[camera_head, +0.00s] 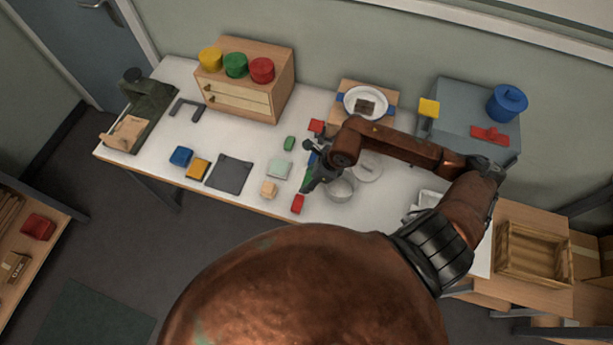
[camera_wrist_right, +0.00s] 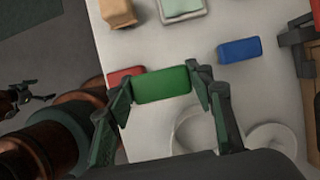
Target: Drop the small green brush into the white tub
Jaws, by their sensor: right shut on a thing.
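The small green brush (camera_wrist_right: 162,84) is a plain green block in the right wrist view, held between the two fingers of my right gripper (camera_wrist_right: 160,88). In the head view my right gripper (camera_head: 312,178) is over the table's front part, and a sliver of the green brush (camera_head: 307,181) shows beside it. The white tub (camera_head: 341,190) stands just right of the gripper in the head view, partly under the arm. Its round rim (camera_wrist_right: 198,128) shows below the brush in the right wrist view. A dark gripper, seemingly my left one (camera_wrist_right: 27,97), is small at that view's left edge.
A round lid (camera_head: 368,167) lies beside the tub. A red block (camera_head: 298,204), a blue block (camera_wrist_right: 240,50), a tan block (camera_head: 268,189) and another green block (camera_head: 289,143) lie nearby. A plate (camera_head: 366,103) on a board is behind. The grey mat (camera_head: 229,175) is bare.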

